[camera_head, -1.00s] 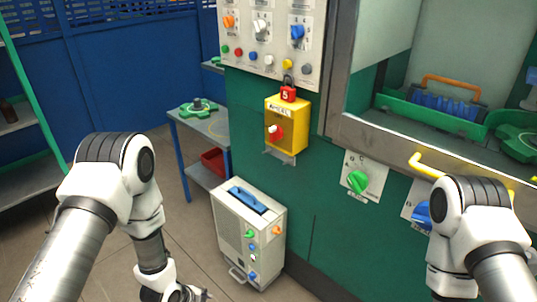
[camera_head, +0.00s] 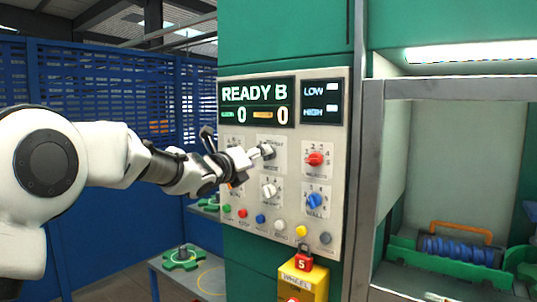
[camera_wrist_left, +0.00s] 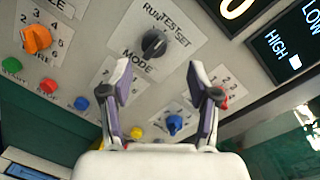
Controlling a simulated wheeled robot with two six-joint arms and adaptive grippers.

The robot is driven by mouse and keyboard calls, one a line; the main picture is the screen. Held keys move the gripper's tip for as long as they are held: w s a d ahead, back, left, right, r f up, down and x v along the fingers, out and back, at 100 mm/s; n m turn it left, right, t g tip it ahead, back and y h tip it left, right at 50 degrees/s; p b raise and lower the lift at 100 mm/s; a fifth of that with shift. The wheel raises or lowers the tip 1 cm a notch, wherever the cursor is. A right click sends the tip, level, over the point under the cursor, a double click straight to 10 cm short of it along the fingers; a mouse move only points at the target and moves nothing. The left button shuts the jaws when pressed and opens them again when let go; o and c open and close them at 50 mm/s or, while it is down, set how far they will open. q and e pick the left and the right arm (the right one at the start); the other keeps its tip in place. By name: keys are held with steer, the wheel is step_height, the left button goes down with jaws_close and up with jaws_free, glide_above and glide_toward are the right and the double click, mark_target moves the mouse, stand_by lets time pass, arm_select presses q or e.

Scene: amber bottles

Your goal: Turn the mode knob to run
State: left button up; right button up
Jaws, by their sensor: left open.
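The mode knob is a black knob (camera_wrist_left: 154,43) on a white label plate marked RUN, TEST, SET and MODE. I cannot tell for certain which word its pointer faces. In the head view the knob (camera_head: 267,151) is partly covered by my left gripper (camera_head: 250,156), which is raised at the panel front. In the left wrist view my left gripper (camera_wrist_left: 160,70) is open and empty, its two fingers apart, with the knob seen beyond the gap between the tips. No contact with the knob is clear. My right gripper is out of view.
Close around are a red knob (camera_head: 315,159), a white knob (camera_head: 269,190), a blue knob (camera_head: 313,200) and an orange knob (camera_wrist_left: 37,38). Several small buttons line the panel's bottom. The display (camera_head: 256,102) reads READY B. A yellow box (camera_head: 304,280) with a red lock hangs below.

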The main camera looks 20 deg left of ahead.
arm_select(q)
steer(key=p+x, duration=0.2)
steer(key=x, duration=0.3)
steer(key=shift+w+a+f, duration=0.1)
steer(key=shift+w+a, duration=0.05)
steer(key=shift+w, duration=0.1)
steer(key=shift+w+a+f, duration=0.1)
steer(key=shift+f, duration=0.05)
steer(key=c, duration=1.2)
steer(key=shift+o, duration=0.2)
